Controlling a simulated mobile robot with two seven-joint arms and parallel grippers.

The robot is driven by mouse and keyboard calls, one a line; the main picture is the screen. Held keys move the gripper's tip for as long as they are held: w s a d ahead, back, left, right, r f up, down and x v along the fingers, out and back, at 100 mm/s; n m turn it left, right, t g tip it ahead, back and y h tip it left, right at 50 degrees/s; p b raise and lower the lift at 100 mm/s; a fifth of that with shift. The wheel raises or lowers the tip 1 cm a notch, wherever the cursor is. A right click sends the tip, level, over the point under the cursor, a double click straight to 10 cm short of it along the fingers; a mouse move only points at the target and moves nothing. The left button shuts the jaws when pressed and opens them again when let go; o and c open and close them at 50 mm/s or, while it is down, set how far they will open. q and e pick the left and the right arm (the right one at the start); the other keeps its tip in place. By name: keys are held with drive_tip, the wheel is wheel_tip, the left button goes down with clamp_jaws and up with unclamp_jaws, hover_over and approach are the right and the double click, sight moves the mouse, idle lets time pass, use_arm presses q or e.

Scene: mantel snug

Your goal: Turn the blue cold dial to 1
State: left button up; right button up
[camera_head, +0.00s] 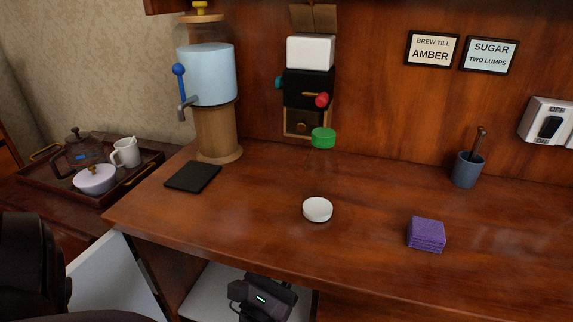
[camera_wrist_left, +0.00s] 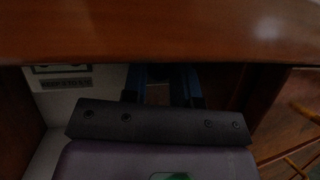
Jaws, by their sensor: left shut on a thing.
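My left gripper (camera_head: 262,298) is low at the front of the counter, in front of the open white compartment below it; its fingers are hidden in the head view. In the left wrist view my left gripper (camera_wrist_left: 163,95) reaches in under the counter edge, its fingers dim and partly hidden behind the dark gripper body. A dark blue shape, seemingly the blue cold dial (camera_wrist_left: 180,75), lies at the fingers, and the gripper is shut on it. The dial's marks and setting cannot be read. My right gripper is out of view.
The counter (camera_head: 370,190) overhangs close above my left gripper. A white panel with a small label (camera_wrist_left: 66,83) is to the left. An open white door (camera_head: 110,280) stands left of the compartment. A white disc (camera_head: 317,209) and purple block (camera_head: 426,234) lie on the counter.

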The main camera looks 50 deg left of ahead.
use_arm(q)
drive_tip(key=n+g+y+b, duration=0.1)
drive_tip(key=n+y, duration=0.1)
drive_tip(key=n, duration=0.2)
drive_tip(key=n+y+b, duration=0.1)
drive_tip(key=n+y, duration=0.2)
drive_tip(key=n, duration=0.2)
drive_tip(key=shift+w+d+f+g, duration=0.1)
drive_tip(key=shift+g, duration=0.3)
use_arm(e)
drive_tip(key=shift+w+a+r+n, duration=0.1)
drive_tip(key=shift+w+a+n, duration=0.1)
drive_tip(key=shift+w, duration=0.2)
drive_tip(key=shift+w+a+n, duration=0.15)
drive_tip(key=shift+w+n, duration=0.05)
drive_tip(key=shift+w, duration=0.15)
use_arm(q)
drive_tip(key=shift+y, duration=0.4)
drive_tip(key=shift+n, duration=0.3)
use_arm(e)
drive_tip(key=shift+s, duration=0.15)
use_arm(q)
drive_tip(key=o, duration=0.6)
drive_tip(key=shift+o, duration=0.2)
